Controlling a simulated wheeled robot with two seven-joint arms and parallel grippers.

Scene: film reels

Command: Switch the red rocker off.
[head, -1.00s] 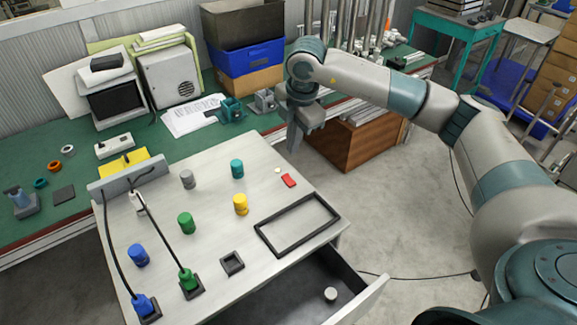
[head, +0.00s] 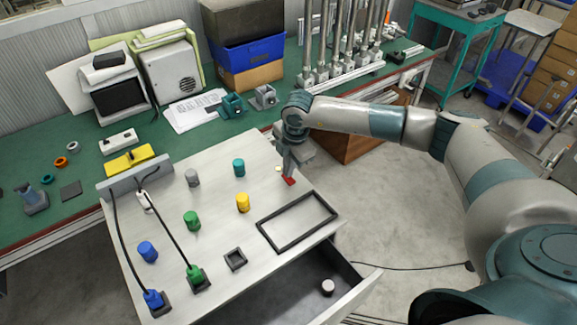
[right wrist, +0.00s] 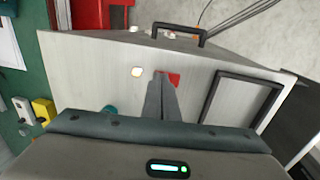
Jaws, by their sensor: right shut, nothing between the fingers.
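The red rocker (head: 290,182) sits on the pale tabletop, near its far right edge. In the right wrist view the red rocker (right wrist: 174,78) is partly covered by my fingertips. My right gripper (head: 287,173) is shut and empty, pointing down with its tips at the rocker; I cannot tell if they touch it. The closed fingers also show in the right wrist view (right wrist: 161,82). A small round cream-yellow disc (right wrist: 137,72) lies beside the rocker. My left gripper is not in view.
A black rectangular frame (head: 262,226) lies near the rocker. Yellow (head: 243,203), teal (head: 239,168), grey, green and blue cylinders stand to the left, with cabled plugs. An open drawer (head: 365,290) juts out in front. A black handle (right wrist: 180,26) shows in the right wrist view.

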